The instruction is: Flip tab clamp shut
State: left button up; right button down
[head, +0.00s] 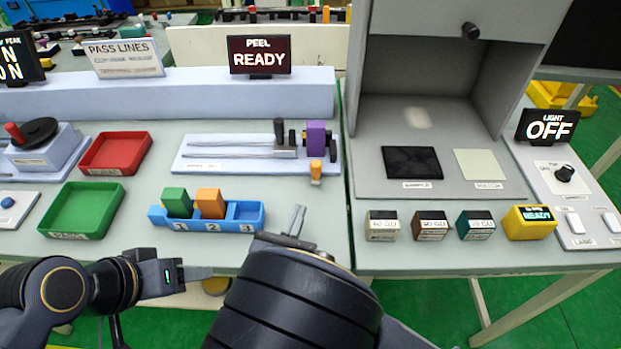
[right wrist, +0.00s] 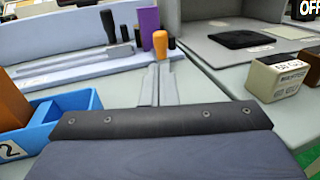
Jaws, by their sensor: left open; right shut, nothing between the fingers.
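The peel rig (head: 250,156) is a pale plate with two metal rails, a black upright knob (head: 279,130) and a purple block (head: 316,137). A short orange-topped tab (head: 316,168) stands upright at its front right corner; I take it for the tab clamp's lever. It also shows in the right wrist view (right wrist: 160,43). My right gripper (head: 298,220) is shut and empty, in front of the orange tab and apart from it; its fingers (right wrist: 157,84) point toward the rig. My left gripper (head: 205,273) is open and empty off the table's front edge.
A blue tray (head: 243,228) with green and orange blocks stands left of my right gripper. Red (head: 115,154) and green (head: 84,210) trays lie further left. Several small labelled blocks and a grey booth (head: 420,110) are on the right. A sign reads "PEEL READY" (head: 259,56).

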aim_at(314, 171)
jog(key=p+x, duration=0.1)
jog(key=x, duration=0.8)
jog(key=shift+w+d, duration=0.1)
jog(key=shift+w, duration=0.2)
jog(key=w, duration=0.3)
jog(key=shift+w, duration=0.15)
jog(key=shift+w+r, duration=0.1)
